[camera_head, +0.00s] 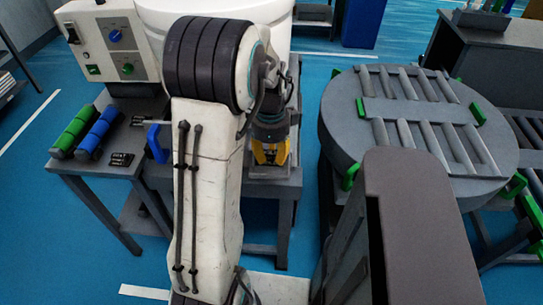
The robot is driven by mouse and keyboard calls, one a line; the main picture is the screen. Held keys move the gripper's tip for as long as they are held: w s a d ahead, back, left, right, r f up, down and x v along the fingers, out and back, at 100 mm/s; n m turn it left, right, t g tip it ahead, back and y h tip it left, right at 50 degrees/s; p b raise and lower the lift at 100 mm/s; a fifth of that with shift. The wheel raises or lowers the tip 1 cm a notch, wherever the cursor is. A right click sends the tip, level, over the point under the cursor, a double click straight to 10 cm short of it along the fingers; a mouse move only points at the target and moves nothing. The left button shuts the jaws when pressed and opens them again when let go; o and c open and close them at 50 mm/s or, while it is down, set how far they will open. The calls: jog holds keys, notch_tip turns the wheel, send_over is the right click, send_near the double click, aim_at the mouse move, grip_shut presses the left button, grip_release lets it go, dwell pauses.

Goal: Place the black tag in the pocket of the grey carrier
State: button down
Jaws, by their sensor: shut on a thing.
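My gripper (270,153), with yellow fingers, points down at the near right of the white drum. It is shut on a small dark thing, which looks like the black tag and is mostly hidden between the fingers. A grey block (262,174), which looks like the grey carrier, is right below the fingertips on a grey stand. Its pocket is hidden by my gripper and arm. I cannot tell whether the held thing touches the block. Another black tag (122,159) with pale marks lies on the side table at the left.
The side table (100,178) also bears a green roll (75,130), a blue roll (97,133) and a control box (112,45). A blue handle (156,143) stands left of my arm. A round roller turntable (335,115) is at the right. The white drum (285,15) is behind.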

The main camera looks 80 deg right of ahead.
aim_at(271, 162)
jog(key=shift+w+d+f+p, duration=0.1)
jog(key=shift+d+f+p, duration=0.2)
jog(key=shift+d, duration=0.25)
jog(key=shift+w+d+f+p, duration=0.15)
jog(key=shift+d+f, duration=0.2)
jog(key=shift+d, duration=0.2)
jog(key=shift+s+f+p, duration=0.1)
jog(key=shift+f+p, duration=0.2)
jog(key=shift+p, duration=0.15)
jog(key=shift+f+p, duration=0.3)
jog(key=shift+f, duration=1.4)
jog(key=shift+f, duration=0.15)
jog(key=c, duration=1)
grip_release()
jog(key=shift+o, duration=0.2)
notch_tip(271, 162, up, 8)
jog(key=shift+a+f, duration=0.1)
jog(key=shift+f, duration=0.15)
jog(key=shift+a+r+b, duration=0.1)
jog(key=shift+r+b, duration=1)
jog(key=shift+r, duration=1.35)
